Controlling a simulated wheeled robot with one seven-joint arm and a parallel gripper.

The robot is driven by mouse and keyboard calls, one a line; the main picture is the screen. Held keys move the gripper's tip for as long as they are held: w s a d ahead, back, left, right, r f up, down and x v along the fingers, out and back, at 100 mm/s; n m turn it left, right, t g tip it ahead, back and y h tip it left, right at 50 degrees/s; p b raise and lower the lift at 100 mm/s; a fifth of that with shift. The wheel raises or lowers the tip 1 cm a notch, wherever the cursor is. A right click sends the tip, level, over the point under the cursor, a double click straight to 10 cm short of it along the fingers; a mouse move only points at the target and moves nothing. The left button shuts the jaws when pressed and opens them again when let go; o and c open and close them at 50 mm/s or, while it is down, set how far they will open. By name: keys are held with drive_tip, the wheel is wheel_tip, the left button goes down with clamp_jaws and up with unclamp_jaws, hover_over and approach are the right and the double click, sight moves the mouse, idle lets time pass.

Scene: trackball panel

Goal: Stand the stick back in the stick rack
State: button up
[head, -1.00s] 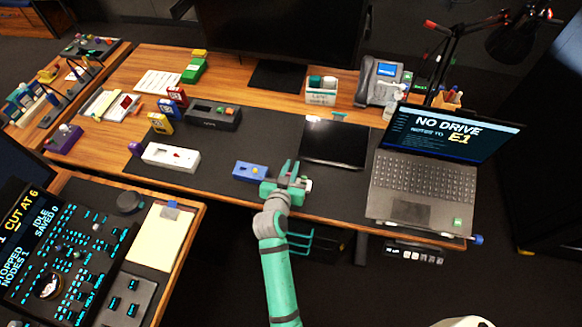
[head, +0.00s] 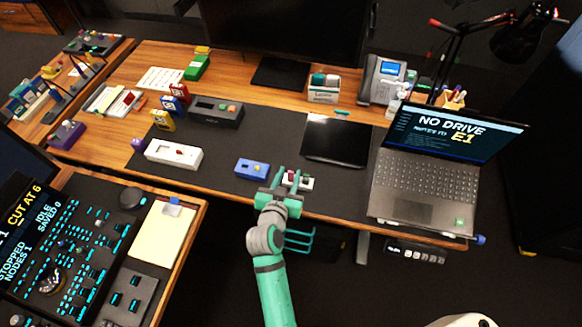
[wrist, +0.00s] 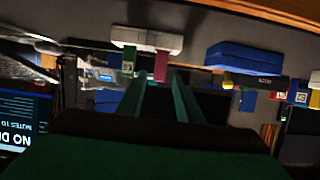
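A small white rack (head: 308,185) stands at the front edge of the dark desk mat, left of the laptop. In the wrist view the rack (wrist: 147,38) appears upside down, with a green stick (wrist: 128,62) and a magenta stick (wrist: 161,66) in it. I cannot tell which is the task's stick. My gripper (head: 285,182) is just in front of the rack, fingers apart. In the wrist view its fingers (wrist: 158,84) have an empty gap between them, apart from both sticks. In the head view it partly hides the rack.
A blue box (head: 251,169) lies just left of the rack. A black tablet (head: 336,141) is behind it. A white box (head: 173,154) lies farther left.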

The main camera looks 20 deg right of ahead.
drive_tip(key=v, duration=0.6)
drive_tip(key=shift+s, duration=0.15)
drive_tip(key=s+a+f+n+t+y, duration=0.2)
drive_tip(key=s+a+f+n+y, duration=0.25)
drive_tip(key=s+a, duration=0.75)
drive_tip(key=s+r+n+t+y, duration=0.1)
drive_tip(key=s+r, duration=0.2)
drive_tip(key=s, duration=0.5)
drive_tip(key=s+a+r+n+y, duration=0.1)
drive_tip(key=s+r, duration=0.3)
drive_tip(key=s, duration=0.4)
drive_tip(key=shift+t+y, duration=0.4)
drive_tip(key=shift+y, duration=0.25)
drive_tip(key=shift+a+r, duration=0.1)
drive_tip(key=shift+a, duration=0.1)
drive_tip(key=shift+s+d, duration=0.1)
drive_tip(key=shift+s, duration=0.05)
